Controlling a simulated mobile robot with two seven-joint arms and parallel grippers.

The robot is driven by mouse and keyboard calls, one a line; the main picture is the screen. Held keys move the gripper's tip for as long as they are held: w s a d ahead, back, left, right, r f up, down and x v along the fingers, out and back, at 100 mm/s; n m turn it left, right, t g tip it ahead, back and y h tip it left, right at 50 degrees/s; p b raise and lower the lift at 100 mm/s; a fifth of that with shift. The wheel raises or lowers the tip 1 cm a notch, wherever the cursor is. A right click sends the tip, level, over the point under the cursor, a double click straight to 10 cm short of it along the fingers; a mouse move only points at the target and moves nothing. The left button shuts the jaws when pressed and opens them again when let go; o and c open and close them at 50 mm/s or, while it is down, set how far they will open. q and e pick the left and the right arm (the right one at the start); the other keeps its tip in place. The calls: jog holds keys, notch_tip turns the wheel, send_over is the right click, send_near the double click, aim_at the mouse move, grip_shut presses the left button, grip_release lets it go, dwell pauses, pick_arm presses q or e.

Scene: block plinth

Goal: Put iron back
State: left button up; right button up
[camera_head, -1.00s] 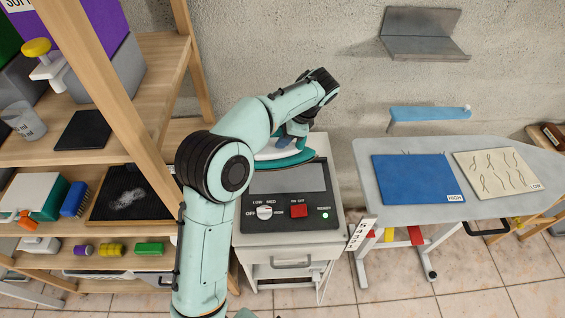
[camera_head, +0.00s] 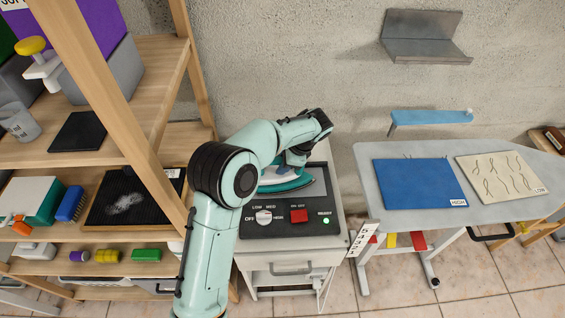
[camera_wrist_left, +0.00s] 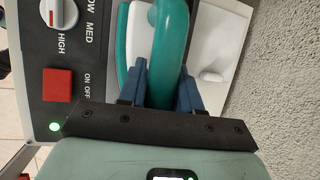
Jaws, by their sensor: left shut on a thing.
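The teal and white iron (camera_head: 287,181) is over the dark top of the control station (camera_head: 290,215), close to its grey plate. I cannot tell whether the iron touches the plate. My left gripper (camera_head: 296,157) is shut on the iron's teal handle; in the left wrist view the blue fingers (camera_wrist_left: 161,85) stand on both sides of the handle (camera_wrist_left: 171,40). My arm hides part of the iron. The station has a white dial, a red on/off switch (camera_head: 299,216) and a lit green lamp (camera_head: 326,221). My right gripper is not in view.
A grey ironing board (camera_head: 500,219) with a blue cloth (camera_head: 415,182) and a cream cloth (camera_head: 505,176) stands to the right. A wooden shelf (camera_head: 160,85) with several items is on the left. A metal wall bracket (camera_head: 425,45) hangs above.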

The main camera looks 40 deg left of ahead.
pick_arm(q)
jog(key=o, duration=0.9)
jog(key=shift+f, duration=0.1)
jog(key=shift+o, duration=0.2)
jog(key=p+v, duration=0.2)
jog(key=v, duration=1)
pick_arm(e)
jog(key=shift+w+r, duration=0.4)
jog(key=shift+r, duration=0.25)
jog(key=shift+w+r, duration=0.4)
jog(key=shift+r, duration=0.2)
